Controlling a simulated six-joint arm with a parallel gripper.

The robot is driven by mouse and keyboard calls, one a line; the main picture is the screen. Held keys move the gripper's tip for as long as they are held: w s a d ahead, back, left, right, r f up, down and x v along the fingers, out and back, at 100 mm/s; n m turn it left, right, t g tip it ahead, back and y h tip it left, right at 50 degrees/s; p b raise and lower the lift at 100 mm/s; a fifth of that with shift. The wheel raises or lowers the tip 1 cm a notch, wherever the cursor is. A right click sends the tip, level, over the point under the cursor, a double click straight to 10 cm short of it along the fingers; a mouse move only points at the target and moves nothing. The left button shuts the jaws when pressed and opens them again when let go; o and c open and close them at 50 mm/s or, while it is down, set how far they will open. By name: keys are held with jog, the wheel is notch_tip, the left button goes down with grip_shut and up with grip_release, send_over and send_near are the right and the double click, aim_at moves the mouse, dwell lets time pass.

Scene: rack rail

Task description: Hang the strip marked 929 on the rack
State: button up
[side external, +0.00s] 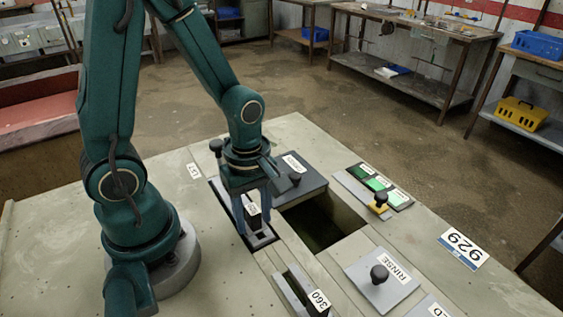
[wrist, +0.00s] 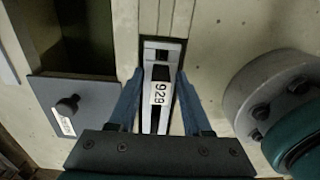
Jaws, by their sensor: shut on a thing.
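The strip marked 929 (wrist: 159,93) is a narrow light-grey piece with a dark middle and a white label, and it sits between my gripper's fingers in the wrist view. My gripper (wrist: 159,76) is shut on it. In the side view my gripper (side external: 254,222) points down over a narrow dark slot in the bench, and the strip (side external: 252,209) shows partly between the fingers. I cannot tell how far the strip is inside the slot. I cannot pick out the rack for certain.
A dark open pit (side external: 325,222) lies right of my gripper, beside a grey lid with a knob (side external: 295,180). A RINSE lid (side external: 382,280), a strip marked 360 (side external: 318,303) and a green-marked panel with a yellow-based knob (side external: 379,203) stand nearby.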

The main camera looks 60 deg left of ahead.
jog(key=shift+r, duration=5.55)
jog(key=shift+w+r+n, duration=0.15)
jog(key=shift+w+n, duration=0.05)
jog(key=shift+n, duration=0.5)
jog(key=d+m, duration=0.1)
jog(key=d, duration=1.2)
jog(key=shift+s+d, duration=0.2)
jog(key=shift+d, duration=0.05)
